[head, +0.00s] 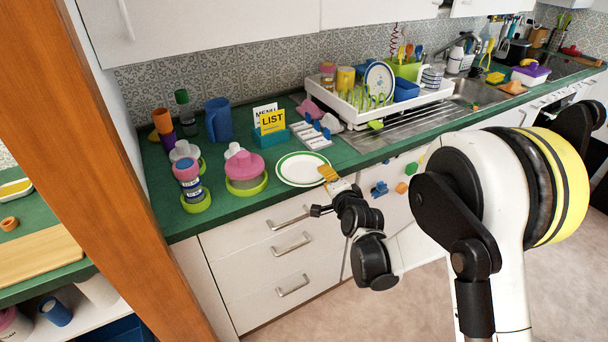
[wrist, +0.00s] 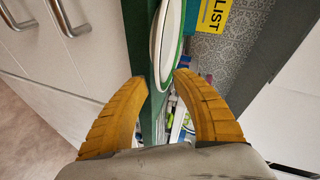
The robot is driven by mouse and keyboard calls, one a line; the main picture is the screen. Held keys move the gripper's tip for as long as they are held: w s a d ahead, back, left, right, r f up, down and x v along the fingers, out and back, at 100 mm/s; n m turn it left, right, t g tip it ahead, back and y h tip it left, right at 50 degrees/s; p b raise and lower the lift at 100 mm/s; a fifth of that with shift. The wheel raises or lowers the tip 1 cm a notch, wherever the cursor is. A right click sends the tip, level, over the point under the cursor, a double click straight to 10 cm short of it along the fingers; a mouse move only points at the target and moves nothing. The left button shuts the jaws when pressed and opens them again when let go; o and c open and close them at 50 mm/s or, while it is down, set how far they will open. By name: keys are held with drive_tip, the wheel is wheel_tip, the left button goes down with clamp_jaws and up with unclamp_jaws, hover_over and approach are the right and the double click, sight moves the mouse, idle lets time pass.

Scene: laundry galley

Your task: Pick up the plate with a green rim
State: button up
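The white plate with a green rim (head: 299,169) lies on the green counter near its front edge. In the wrist view the plate (wrist: 168,40) is seen nearly edge-on, its near end between the fingertips. My gripper (head: 328,172) is at the plate's right edge, with its yellow fingers by the rim. In the wrist view my gripper (wrist: 162,80) is open, one finger on each side of the plate's edge. A gap shows around the plate there; I see no clear contact.
A pink-lidded pot (head: 245,168) stands left of the plate. The yellow list sign (head: 270,121) and a white card rack (head: 312,133) stand behind it. A white dish rack (head: 400,103) is at the back right. Drawer handles (head: 292,244) project below the counter.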

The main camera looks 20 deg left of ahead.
drive_tip(key=shift+x, duration=1.05)
drive_tip(key=shift+c, duration=0.5)
clamp_jaws()
drive_tip(key=shift+r, duration=0.1)
drive_tip(key=shift+r, duration=0.5)
drive_tip(key=r+p, duration=0.1)
drive_tip(key=r, duration=0.1)
drive_tip(key=d+r+p, duration=0.1)
drive_tip(key=shift+w+r, duration=0.1)
drive_tip(key=shift+r, duration=0.3)
drive_tip(key=w+d+r+p, duration=0.1)
drive_tip(key=d+r+p, duration=0.2)
drive_tip(key=d+r, duration=0.3)
drive_tip(key=d, duration=0.4)
drive_tip(key=shift+w+d+p, duration=0.25)
drive_tip(key=shift+d+p, duration=0.1)
